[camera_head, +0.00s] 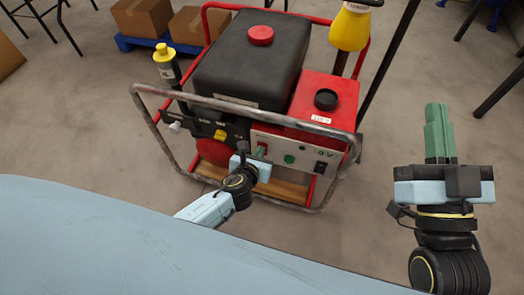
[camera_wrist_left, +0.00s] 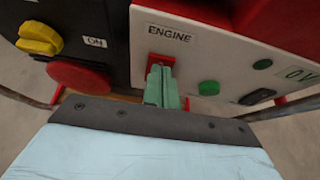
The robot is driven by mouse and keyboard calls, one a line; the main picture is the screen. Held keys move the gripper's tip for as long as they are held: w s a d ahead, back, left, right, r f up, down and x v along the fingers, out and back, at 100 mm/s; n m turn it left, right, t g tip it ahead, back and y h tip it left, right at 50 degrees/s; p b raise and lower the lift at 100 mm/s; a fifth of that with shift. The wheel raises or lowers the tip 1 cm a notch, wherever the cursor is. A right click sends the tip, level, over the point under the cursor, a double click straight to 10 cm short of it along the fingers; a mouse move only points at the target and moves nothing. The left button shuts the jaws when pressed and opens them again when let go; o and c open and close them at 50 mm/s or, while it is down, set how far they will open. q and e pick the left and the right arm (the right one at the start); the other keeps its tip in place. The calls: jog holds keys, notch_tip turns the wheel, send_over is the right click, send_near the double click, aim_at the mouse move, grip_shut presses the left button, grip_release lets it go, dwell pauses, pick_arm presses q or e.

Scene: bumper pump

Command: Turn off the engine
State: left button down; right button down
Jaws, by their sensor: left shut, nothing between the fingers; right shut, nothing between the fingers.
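The pump machine has a red frame and a grey tube bumper (camera_head: 170,93). Its white front panel (camera_head: 297,151) carries a label reading ENGINE (camera_wrist_left: 169,34) with a red switch (camera_wrist_left: 158,59) just below it in the left wrist view. My left gripper (camera_wrist_left: 160,76) is shut and empty, its green fingertips right at the red switch and partly covering it. I cannot tell whether they touch, or the switch's position. In the head view my left gripper (camera_head: 248,166) is in front of the panel. My right gripper (camera_head: 436,118) is shut and empty, off to the right.
Beside the switch are a green round button (camera_wrist_left: 208,88), a black rocker (camera_wrist_left: 257,97), a yellow knob (camera_wrist_left: 40,39) and a red round part (camera_wrist_left: 79,77). Cardboard boxes (camera_head: 143,16) stand on a blue pallet behind. Floor around my right gripper is clear.

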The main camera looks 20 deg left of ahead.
pick_arm(q)
jog(key=shift+r+p, duration=0.8)
jog(key=shift+p, duration=0.05)
jog(key=p+v, duration=0.6)
jog(key=v, duration=0.7)
jog(key=shift+s+r+p, duration=0.15)
jog(key=shift+r+p, duration=0.15)
jog(key=shift+r, duration=0.1)
